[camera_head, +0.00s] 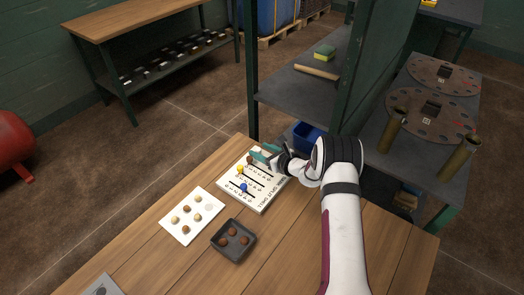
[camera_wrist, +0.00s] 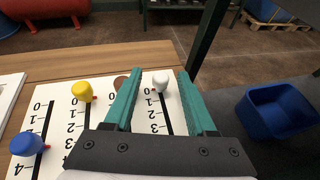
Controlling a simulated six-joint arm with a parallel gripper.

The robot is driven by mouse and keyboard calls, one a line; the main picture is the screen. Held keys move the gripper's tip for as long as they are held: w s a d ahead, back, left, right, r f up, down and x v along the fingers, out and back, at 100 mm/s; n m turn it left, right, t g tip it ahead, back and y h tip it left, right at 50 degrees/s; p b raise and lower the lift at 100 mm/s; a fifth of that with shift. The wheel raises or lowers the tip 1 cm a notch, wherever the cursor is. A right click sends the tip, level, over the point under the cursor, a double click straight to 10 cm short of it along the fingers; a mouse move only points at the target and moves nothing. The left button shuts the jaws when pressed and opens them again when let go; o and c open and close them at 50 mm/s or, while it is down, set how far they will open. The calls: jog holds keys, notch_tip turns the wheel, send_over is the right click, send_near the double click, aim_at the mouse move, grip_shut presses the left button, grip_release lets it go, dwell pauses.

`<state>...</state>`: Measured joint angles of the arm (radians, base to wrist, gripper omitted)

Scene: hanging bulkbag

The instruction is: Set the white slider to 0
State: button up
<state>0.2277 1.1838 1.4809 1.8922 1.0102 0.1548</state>
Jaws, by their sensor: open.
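A white board (camera_head: 264,205) with numbered slider scales lies on the wooden table. In the wrist view the white slider (camera_wrist: 161,79) is at the far end of its black track, with its small red pointer close to the 0 mark. My gripper (camera_wrist: 158,74) is open, one teal finger on each side of the white slider, with visible gaps. In the head view my gripper (camera_head: 262,153) is over the board's far end, and I cannot clearly make out the white slider there.
The yellow slider (camera_wrist: 81,91), brown slider (camera_wrist: 120,82) and blue slider (camera_wrist: 27,144) are to the left. A blue bin (camera_wrist: 275,110) is to the right. A white tray of round pieces (camera_head: 190,232) and a dark tray (camera_head: 233,255) lie nearer on the table.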

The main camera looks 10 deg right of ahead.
jog(key=v, duration=1.5)
jog(key=shift+s+d+r, duration=0.2)
jog(key=shift+s, duration=0.1)
